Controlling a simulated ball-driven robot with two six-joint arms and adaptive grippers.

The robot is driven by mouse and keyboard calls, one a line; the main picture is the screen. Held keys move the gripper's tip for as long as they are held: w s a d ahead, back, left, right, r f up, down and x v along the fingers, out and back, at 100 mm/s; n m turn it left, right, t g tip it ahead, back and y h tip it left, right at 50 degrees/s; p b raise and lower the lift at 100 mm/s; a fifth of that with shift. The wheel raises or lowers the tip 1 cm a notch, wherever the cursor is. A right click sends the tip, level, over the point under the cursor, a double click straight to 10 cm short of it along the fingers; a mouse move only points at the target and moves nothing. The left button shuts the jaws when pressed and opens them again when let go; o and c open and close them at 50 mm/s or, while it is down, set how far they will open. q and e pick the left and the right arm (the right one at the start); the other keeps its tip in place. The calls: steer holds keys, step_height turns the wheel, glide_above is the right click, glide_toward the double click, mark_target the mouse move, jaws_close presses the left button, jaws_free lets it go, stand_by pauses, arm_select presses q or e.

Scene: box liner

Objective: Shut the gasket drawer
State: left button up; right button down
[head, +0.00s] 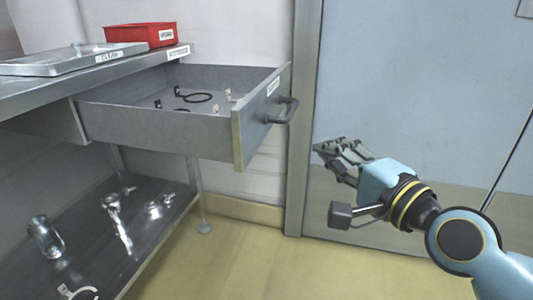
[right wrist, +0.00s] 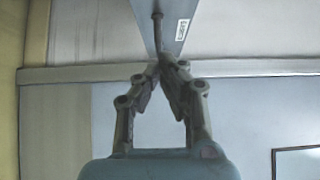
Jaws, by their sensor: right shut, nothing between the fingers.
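The grey metal gasket drawer (head: 165,132) hangs pulled out from under the bench top at the left. Black rings and small tagged parts lie inside it. Its front carries a label and a dark bar handle (head: 284,112). In the right wrist view the drawer front (right wrist: 178,12) shows at the top, with the handle (right wrist: 158,32) seen end-on just beyond my fingertips. My right gripper (head: 324,149) is shut and empty, to the right of and lower than the handle in the head view, apart from it there. My left gripper is not in view.
A metal tray (head: 58,62) and a red bin (head: 140,34) stand on the bench top (head: 30,92). The lower shelf (head: 90,225) holds several shiny metal fittings. A pale blue door (head: 420,90) with a grey frame is behind my right arm. The floor (head: 270,250) in front is clear.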

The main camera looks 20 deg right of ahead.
glide_toward(264, 118)
steer(key=w+d, duration=0.2)
steer(key=d, duration=0.1)
steer(key=w+a, duration=0.1)
steer(key=w+a+b, duration=0.1)
steer(key=a, duration=0.1)
steer(key=shift+w+f, duration=0.15)
steer(key=shift+f, duration=0.05)
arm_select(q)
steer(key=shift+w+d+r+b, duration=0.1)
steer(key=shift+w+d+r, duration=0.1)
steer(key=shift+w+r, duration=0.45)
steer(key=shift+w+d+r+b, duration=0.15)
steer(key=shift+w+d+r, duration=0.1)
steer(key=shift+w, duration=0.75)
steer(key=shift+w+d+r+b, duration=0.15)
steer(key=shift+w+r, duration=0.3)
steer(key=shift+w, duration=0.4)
arm_select(e)
steer(key=shift+w+a+r, duration=0.1)
steer(key=shift+w+a, duration=0.2)
steer(key=shift+a, duration=0.15)
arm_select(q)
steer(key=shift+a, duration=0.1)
arm_select(e)
steer(key=shift+w, duration=0.1)
